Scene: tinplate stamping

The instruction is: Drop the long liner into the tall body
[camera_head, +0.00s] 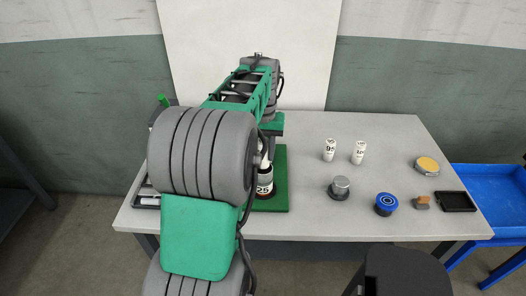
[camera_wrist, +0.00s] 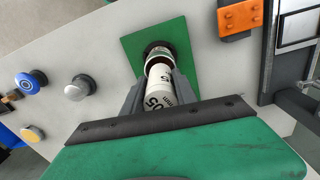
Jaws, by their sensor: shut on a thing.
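My gripper (camera_wrist: 158,88) is shut on a white cylindrical liner (camera_wrist: 160,84) with black print, held between its two grey fingers. In the head view the body (camera_head: 265,184) shows partly beside my arm, on the mat (camera_head: 281,170). My arm hides the fingers there.
On the table (camera_head: 310,215), right of the mat, are two white printed cylinders (camera_head: 329,150) (camera_head: 359,152), a grey knob (camera_head: 340,187), a blue button (camera_head: 386,204), a yellow-topped disc (camera_head: 427,165), a small orange-topped block (camera_head: 422,202) and a black tray (camera_head: 456,202). A blue bin (camera_head: 490,187) stands beyond.

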